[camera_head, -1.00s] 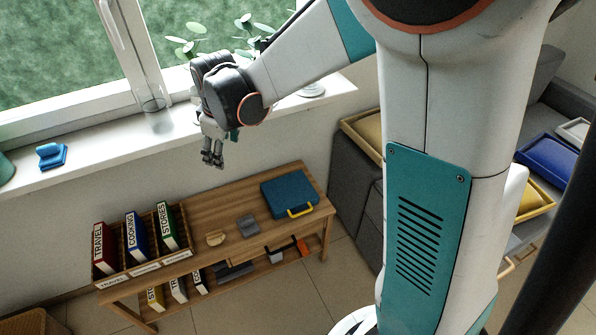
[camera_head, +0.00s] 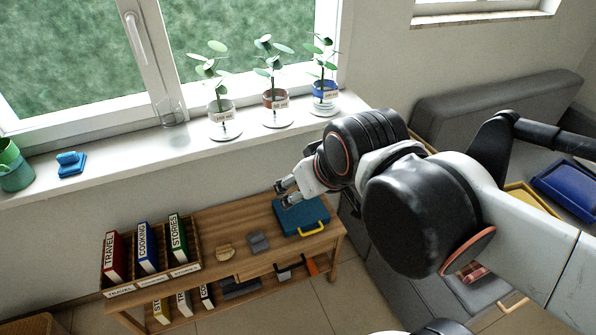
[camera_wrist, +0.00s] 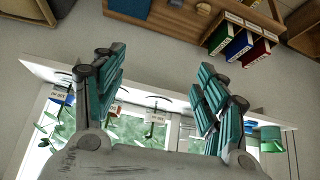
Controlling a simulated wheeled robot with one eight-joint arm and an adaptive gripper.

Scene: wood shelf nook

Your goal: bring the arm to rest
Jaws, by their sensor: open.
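My gripper (camera_head: 286,194) is open and empty. In the head view its fingers point left, in front of the left part of the teal case with a yellow handle (camera_head: 304,217), which they partly cover. I cannot tell the gap between them. In the wrist view my gripper's fingers (camera_wrist: 165,85) stand wide apart with nothing between them. My arm reaches in from the right of the head view, bent at the large black joint.
A wooden bench (camera_head: 211,217) holds a book rack (camera_head: 191,268) with labelled books. Three potted plants stand on the windowsill (camera_head: 150,152), with a clear glass (camera_head: 172,113) and a blue object (camera_head: 71,164). A grey sofa (camera_head: 497,75) and blue tray (camera_head: 566,186) are at right.

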